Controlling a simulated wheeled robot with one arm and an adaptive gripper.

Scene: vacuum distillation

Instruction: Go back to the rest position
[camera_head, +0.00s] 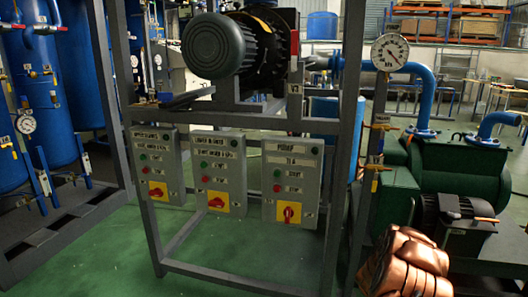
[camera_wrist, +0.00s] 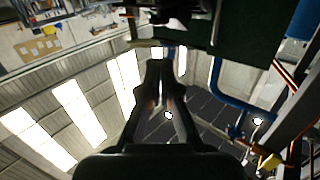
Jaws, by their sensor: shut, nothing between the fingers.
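My gripper (camera_wrist: 160,66) shows in the wrist view, its two dark fingers together at the middle and nothing held between them. Nothing is seen touching the fingertips. In the head view a copper-coloured part of my arm fills the lower right, in front of the green machine (camera_head: 455,165); the gripper itself is not clear there.
A grey steel frame (camera_head: 245,121) carries three control boxes (camera_head: 290,160) with red-and-yellow switches, and a motor (camera_head: 219,46) above. A pressure gauge (camera_head: 390,52) and blue pipe (camera_head: 425,85) stand right. Blue tanks (camera_head: 40,85) stand left. The green floor (camera_head: 110,260) is clear front left.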

